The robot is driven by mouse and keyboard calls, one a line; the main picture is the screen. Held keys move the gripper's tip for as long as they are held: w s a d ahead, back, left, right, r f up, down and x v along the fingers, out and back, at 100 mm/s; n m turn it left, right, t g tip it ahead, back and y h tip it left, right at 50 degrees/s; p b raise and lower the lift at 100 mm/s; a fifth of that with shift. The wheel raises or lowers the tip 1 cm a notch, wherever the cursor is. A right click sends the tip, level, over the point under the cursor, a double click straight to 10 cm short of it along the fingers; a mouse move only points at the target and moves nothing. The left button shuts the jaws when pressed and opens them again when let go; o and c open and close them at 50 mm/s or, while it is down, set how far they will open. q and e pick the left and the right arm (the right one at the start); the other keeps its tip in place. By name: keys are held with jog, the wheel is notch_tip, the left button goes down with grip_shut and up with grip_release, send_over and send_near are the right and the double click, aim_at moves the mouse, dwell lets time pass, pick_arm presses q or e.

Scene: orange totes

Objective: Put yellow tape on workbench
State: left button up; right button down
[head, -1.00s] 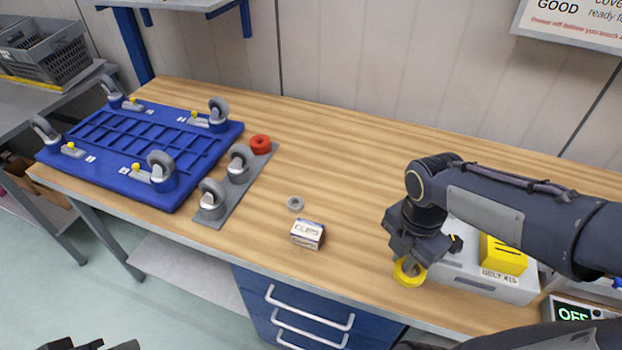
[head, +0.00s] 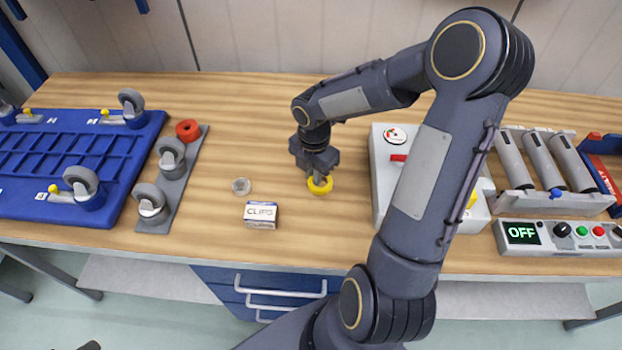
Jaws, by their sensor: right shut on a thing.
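The yellow tape (head: 320,187) is a small ring at the middle of the wooden workbench (head: 290,110). My right gripper (head: 316,176) points down and is shut on the tape. The tape is at or just above the bench top; I cannot tell whether it touches. My right arm reaches across the right half of the head view. A small dark piece at the bottom left edge may be part of my left arm, but my left gripper does not show.
A clips box (head: 261,215) and a grey ring (head: 241,186) lie left of the tape. A blue caster frame (head: 75,165) and red tape (head: 188,130) are farther left. A grey case (head: 383,175), rollers (head: 545,160) and a control panel (head: 555,236) stand right.

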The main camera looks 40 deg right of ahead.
aim_at(311, 182)
jog(key=shift+w+d+f, duration=0.1)
jog(key=shift+w+f, duration=0.5)
jog(key=shift+f, duration=1.65)
jog(key=shift+f, duration=0.25)
jog(key=c, duration=1.5)
grip_release()
jog(key=shift+r, duration=0.1)
jog(key=shift+o, duration=0.3)
